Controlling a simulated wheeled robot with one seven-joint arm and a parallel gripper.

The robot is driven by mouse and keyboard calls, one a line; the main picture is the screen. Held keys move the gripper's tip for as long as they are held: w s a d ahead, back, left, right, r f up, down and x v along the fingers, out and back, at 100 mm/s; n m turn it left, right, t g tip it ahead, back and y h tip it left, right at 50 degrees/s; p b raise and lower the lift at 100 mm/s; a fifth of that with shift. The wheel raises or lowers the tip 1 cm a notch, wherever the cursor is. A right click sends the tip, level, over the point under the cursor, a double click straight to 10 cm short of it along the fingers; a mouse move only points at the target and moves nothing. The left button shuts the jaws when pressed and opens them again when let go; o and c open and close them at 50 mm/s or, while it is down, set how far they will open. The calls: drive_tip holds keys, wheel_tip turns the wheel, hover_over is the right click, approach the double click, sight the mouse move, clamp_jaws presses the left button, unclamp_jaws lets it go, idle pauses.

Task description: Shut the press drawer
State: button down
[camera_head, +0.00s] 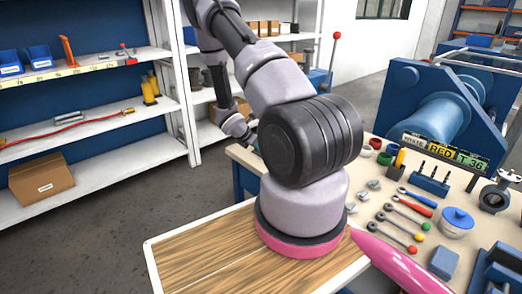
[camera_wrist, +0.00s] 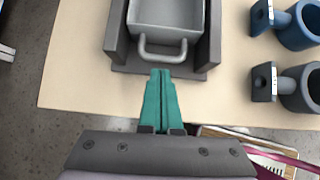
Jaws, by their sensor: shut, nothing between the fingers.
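In the wrist view, the press drawer is a light grey tray (camera_wrist: 168,14) with a U-shaped handle (camera_wrist: 163,57) on its near side. It lies between the dark side walls of the press (camera_wrist: 117,40), over a dark base plate. My gripper (camera_wrist: 161,72) has teal fingers that are together, with nothing between them. The fingertips are just short of the handle in the picture; I cannot tell whether they touch it. The drawer's far end is out of frame. In the head view, my arm hides the drawer and the gripper's fingers.
A blue ringed part (camera_wrist: 299,27) and a dark grey one (camera_wrist: 301,88) stand right of the press. The bench's near edge (camera_wrist: 95,109) runs below it. In the head view, tools and a blue lidded pot (camera_head: 457,222) cover the bench's right part. Shelves (camera_head: 90,108) stand left.

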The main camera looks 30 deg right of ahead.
drive_tip(key=shift+s+a+r, duration=0.1)
drive_tip(key=shift+a+r, duration=0.05)
drive_tip(key=shift+a, duration=0.4)
drive_tip(key=shift+s+a+r, duration=0.1)
drive_tip(key=shift+a, duration=0.45)
drive_tip(key=s+a+r+m+y, duration=0.1)
drive_tip(key=s+a+r+m, duration=0.25)
drive_tip(key=r, duration=0.65)
drive_tip(key=s+a+r+m+y, duration=0.1)
drive_tip(key=s+a+r+m, duration=0.3)
drive_tip(key=r, duration=0.7)
drive_tip(key=s+a+r+m+y, duration=0.1)
drive_tip(key=a+r+m, duration=0.2)
drive_tip(key=r+m, duration=0.5)
drive_tip(key=s+a+r+m+t+y, duration=0.2)
drive_tip(key=s+a+r+m+y, duration=0.1)
drive_tip(key=s+a+r, duration=0.3)
drive_tip(key=s+a+r+m+t+y, duration=0.3)
drive_tip(key=s+a+r+m, duration=0.3)
drive_tip(key=s+r, duration=0.5)
drive_tip(key=shift+a+r+y, duration=0.15)
drive_tip(key=shift+r+y, duration=0.25)
drive_tip(key=shift+r, duration=0.5)
drive_tip(key=shift+s, duration=0.1)
